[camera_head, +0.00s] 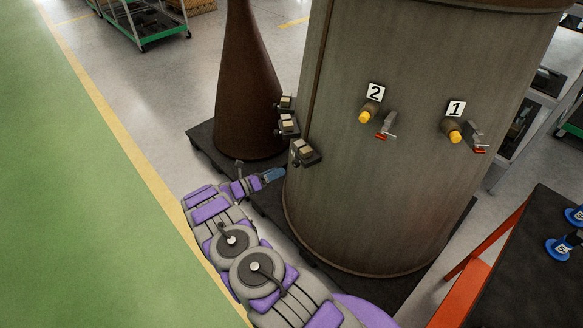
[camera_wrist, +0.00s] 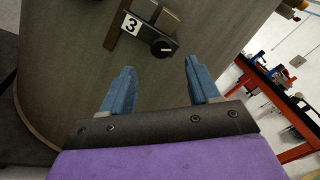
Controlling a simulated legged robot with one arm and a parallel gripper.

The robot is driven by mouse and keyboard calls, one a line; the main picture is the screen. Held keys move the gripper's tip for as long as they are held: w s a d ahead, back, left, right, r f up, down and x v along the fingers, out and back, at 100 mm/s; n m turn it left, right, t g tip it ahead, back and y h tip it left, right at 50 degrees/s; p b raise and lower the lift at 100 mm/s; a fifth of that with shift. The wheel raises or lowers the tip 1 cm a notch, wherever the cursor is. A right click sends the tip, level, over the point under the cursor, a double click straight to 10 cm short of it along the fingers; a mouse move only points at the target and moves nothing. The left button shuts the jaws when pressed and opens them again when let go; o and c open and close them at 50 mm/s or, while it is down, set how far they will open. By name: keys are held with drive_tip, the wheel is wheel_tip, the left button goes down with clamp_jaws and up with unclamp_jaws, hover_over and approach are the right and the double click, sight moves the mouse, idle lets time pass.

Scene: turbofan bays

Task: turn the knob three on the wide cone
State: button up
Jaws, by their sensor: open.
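The wide cone (camera_head: 385,180) is a large grey-brown, slightly tapered drum on a dark base. In the wrist view its wall (camera_wrist: 75,70) fills the left and middle. Knob three (camera_wrist: 162,48) is a round black knob on a small dark box, beside a white label "3" (camera_wrist: 131,25). My gripper (camera_wrist: 159,72) is open and empty, with its blue fingers apart just below the knob in the picture and not around it. In the head view my gripper (camera_head: 273,174) is at the cone's left side, below a small box (camera_head: 305,152); the label is not visible there.
Yellow knobs with red-tipped handles sit by labels "2" (camera_head: 375,93) and "1" (camera_head: 456,108) on the cone's front. A narrow brown cone (camera_head: 247,90) stands behind on the left. An orange-framed black table (camera_head: 530,260) is at right. The green floor (camera_head: 70,200) at left is clear.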

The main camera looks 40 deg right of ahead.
sight(294, 165)
drive_tip(key=d, duration=0.2)
drive_tip(key=d+b, duration=0.1)
drive_tip(key=d, duration=0.4)
drive_tip(key=shift+s+d, duration=0.25)
drive_tip(key=shift+s, duration=0.15)
drive_tip(key=c, duration=1)
